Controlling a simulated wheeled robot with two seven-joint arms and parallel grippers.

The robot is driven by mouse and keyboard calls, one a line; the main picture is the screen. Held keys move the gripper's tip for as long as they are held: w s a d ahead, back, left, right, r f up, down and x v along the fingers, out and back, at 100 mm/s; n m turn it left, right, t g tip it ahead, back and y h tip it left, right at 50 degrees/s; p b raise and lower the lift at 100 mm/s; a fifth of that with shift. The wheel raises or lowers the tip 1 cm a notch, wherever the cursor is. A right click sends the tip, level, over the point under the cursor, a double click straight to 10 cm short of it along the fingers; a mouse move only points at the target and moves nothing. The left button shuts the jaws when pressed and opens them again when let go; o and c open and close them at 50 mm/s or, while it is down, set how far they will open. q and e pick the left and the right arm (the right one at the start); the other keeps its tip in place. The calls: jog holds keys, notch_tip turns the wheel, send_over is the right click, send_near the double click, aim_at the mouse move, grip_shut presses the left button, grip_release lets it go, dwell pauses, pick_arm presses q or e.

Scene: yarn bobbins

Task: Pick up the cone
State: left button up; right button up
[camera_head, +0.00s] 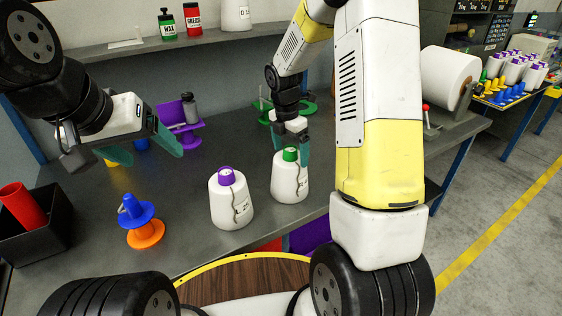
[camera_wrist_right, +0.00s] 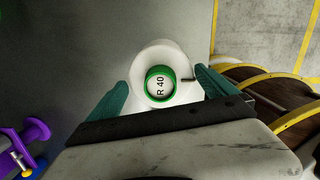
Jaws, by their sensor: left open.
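Two white yarn cones stand upright on the grey table. One has a purple top (camera_head: 230,203). The other, to its right, has a green top (camera_head: 289,184). My right gripper (camera_head: 291,143) points down right at the green-topped cone, with its teal fingers apart. In the right wrist view this cone (camera_wrist_right: 160,60) lies between the two open fingers (camera_wrist_right: 165,95), and its green ring reads "R 40". I cannot tell whether the fingers touch it. My left gripper (camera_head: 148,152) is open and empty above the table at the left, away from both cones.
A blue and orange spool holder (camera_head: 141,222) stands left of the purple-topped cone. A black bin (camera_head: 48,232) with a red cone is at the far left. Purple (camera_head: 180,118) and green holders stand behind. A large white roll (camera_head: 449,78) is at the right.

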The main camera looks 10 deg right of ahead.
jog(key=c, duration=1.5)
jog(key=shift+r, duration=0.1)
notch_tip(320, 180, up, 10)
jog(key=shift+f, duration=0.1)
